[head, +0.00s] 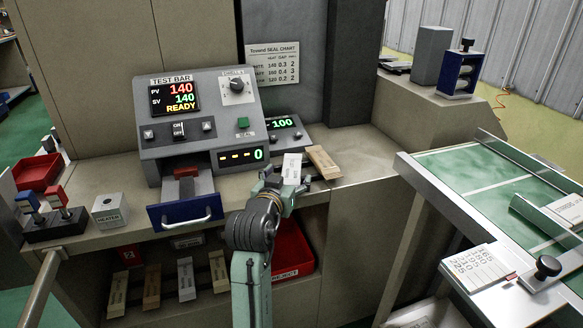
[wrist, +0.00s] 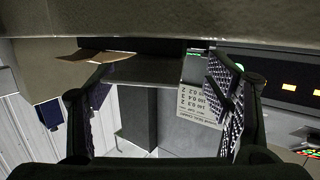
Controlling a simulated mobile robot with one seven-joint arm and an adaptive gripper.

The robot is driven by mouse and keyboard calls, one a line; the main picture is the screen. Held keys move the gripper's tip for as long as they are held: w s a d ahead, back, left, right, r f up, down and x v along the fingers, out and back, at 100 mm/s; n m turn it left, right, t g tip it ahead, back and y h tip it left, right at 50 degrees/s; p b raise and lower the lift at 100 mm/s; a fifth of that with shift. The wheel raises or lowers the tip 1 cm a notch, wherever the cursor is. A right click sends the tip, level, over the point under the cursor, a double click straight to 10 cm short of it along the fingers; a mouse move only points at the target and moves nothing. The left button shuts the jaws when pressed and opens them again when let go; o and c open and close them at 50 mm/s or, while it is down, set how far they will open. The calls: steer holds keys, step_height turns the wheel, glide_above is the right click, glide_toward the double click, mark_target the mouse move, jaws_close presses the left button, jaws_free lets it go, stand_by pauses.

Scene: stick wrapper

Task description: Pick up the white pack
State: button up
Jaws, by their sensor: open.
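The white pack (head: 291,168) lies on the counter in front of the small 100 display, its near end at my gripper. A brown pack (head: 322,162) lies just to its right and also shows in the wrist view (wrist: 95,55). My gripper (head: 286,184) is low at the counter's front edge, close to the white pack. In the wrist view my gripper (wrist: 160,108) has its fingers wide apart. A shaded grey-beige shape between them may be the white pack; I cannot tell if a finger touches it.
The test machine (head: 205,120) with its blue drawer (head: 185,212) stands to the left. A red reject bin (head: 292,250) and several packs are below the counter. A green-topped table (head: 490,185) is at the right. The counter right of the brown pack is clear.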

mark_target(291, 171)
steer(key=shift+x, duration=1.3)
steer(key=shift+s, duration=0.1)
steer(key=shift+c, duration=0.4)
steer(key=c, duration=1)
steer(key=shift+r, duration=0.1)
